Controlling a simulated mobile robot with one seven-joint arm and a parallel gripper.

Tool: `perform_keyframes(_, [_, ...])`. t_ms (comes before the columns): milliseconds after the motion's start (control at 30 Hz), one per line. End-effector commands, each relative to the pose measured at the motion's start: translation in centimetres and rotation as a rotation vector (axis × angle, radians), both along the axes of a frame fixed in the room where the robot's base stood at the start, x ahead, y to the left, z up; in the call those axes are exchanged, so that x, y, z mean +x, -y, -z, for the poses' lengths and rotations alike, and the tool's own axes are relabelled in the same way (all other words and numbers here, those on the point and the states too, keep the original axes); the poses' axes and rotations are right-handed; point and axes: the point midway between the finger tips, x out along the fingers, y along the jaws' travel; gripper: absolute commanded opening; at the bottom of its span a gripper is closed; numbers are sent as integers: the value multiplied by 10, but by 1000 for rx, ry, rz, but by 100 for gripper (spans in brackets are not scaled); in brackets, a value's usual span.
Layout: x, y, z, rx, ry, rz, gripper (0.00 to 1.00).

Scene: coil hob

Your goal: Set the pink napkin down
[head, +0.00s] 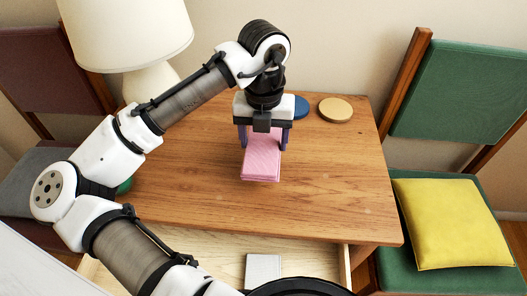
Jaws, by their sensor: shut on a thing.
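The pink napkin (261,160) is a folded, flat-sided pink cloth in the head view, over the middle of the wooden table (330,200). My gripper (263,137) comes down from above with a finger on each side of the napkin's far part and is shut on it. The napkin's near end sticks out towards me. Its far end is hidden under the gripper. I cannot tell whether the napkin touches the table top or is held just above it.
A tan disc (335,109) and a blue disc (301,107) lie at the table's back edge. A white lamp (125,35) stands back left. An open drawer (210,255) holds a grey-white item (263,270). A green chair (455,95) with a yellow cushion (453,222) stands right. The table's right side is clear.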

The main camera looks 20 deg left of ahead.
Motion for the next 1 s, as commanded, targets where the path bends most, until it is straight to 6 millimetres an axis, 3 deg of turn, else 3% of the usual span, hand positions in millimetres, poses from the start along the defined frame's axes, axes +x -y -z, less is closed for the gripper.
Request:
perform_keyframes(300, [-1,0,41,1,0,0,44])
perform_keyframes(733, [0,0,47,-1,-1,1,44])
perform_keyframes(767, [0,0,46,0,-1,0,70])
perform_keyframes(900, [0,0,46,0,-1,0,88])
perform_keyframes(1000, [0,0,46,0,0,0,88])
